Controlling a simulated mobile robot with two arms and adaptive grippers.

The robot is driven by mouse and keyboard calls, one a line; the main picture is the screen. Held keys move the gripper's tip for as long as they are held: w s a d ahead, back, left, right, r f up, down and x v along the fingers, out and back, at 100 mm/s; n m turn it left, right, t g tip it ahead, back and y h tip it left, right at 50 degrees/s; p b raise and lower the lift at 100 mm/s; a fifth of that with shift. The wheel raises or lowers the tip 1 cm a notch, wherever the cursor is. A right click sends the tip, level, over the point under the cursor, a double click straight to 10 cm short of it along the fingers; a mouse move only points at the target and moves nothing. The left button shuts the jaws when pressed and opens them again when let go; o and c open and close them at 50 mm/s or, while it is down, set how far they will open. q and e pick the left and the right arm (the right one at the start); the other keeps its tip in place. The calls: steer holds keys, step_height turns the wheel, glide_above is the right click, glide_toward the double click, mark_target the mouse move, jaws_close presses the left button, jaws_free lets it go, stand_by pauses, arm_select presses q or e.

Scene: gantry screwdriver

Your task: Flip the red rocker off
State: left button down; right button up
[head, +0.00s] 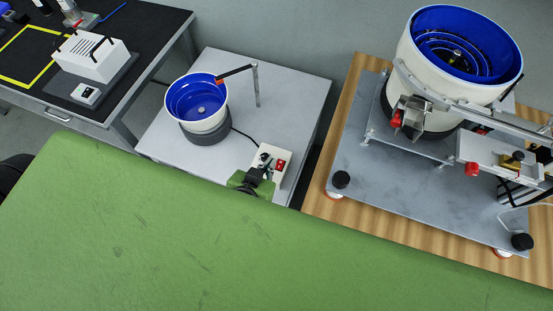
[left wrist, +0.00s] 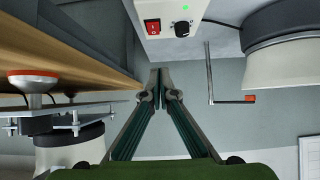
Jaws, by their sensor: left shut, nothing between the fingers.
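The red rocker (head: 280,164) sits on a small white control box (head: 283,176) at the front right of the grey table. In the left wrist view the red rocker (left wrist: 153,26) shows near the top, beside a black knob (left wrist: 182,28) and a lit green lamp (left wrist: 184,7). My left gripper (head: 263,168) is over the box, close to the knob in the head view, and covers part of the box. In the left wrist view its fingertips (left wrist: 160,75) are together and empty, with the rocker clear of them in the picture. Which way the rocker is tipped I cannot tell.
A larger bowl feeder (head: 455,60) stands on a wooden table (head: 340,125) at right. A black table (head: 130,30) is at upper left.

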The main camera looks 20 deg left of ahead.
arm_select(q)
glide_above(277, 165)
step_height(277, 165, down, 4)
steer(key=shift+s+a+f, duration=0.1)
steer(key=shift+s, duration=0.05)
step_height(277, 165, down, 2)
steer(key=shift+f, duration=0.75)
steer(key=shift+w+r+p, duration=0.2)
steer(key=shift+p, duration=0.5)
steer(key=shift+f+g, duration=0.3)
steer(key=shift+f, duration=0.1)
steer(key=shift+w, duration=0.15)
